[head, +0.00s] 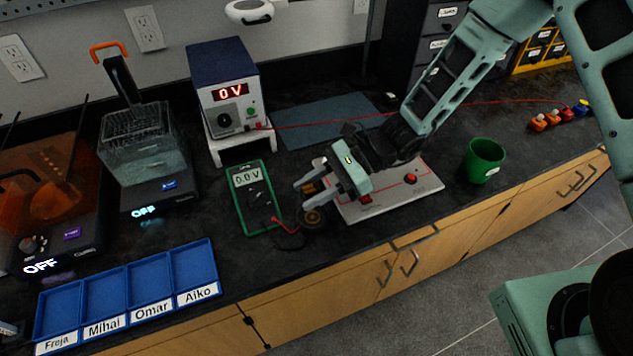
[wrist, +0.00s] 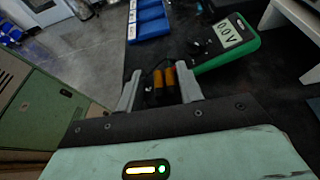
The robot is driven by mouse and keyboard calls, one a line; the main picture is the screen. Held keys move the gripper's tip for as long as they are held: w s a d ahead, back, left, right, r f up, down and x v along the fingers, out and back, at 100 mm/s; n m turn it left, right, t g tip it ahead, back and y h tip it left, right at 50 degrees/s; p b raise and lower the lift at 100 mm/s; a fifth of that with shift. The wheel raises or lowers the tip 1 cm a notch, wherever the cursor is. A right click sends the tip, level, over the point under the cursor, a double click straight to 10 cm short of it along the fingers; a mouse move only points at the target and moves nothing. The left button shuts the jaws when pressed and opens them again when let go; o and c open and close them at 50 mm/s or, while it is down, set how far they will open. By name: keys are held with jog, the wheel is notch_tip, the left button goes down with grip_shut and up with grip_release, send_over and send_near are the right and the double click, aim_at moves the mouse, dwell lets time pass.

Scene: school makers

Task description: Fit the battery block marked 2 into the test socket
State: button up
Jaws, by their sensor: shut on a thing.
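My gripper (head: 307,194) is shut on a battery block with orange and black cells, which shows between the fingers in the wrist view (wrist: 157,82). In the head view the block (head: 309,188) is small and partly covered by the fingers; no number can be read on it. My gripper is tilted above the bench, near the left end of a white board (head: 428,182) with a red button (head: 410,179). My gripper and arm cover part of this board. I cannot make out the test socket clearly.
A green multimeter (head: 255,200) reading 0.0 V lies close left of my gripper, its leads beside it. A power supply (head: 228,95) reads 0 V behind. A green cup (head: 483,160) stands right. A blue named tray (head: 130,290) lies front left. The bench's front edge is close.

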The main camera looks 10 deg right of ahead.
aim_at(313, 217)
jog(key=shift+f+b, duration=2.05)
jog(key=shift+f, duration=0.65)
jog(key=shift+f, duration=0.6)
jog(key=o, duration=0.7)
jog(key=shift+p+v, duration=1.2)
jog(key=shift+v, duration=1.35)
jog(key=shift+p+v, duration=1.25)
jog(key=shift+v, duration=1.7)
jog(key=shift+r, duration=0.15)
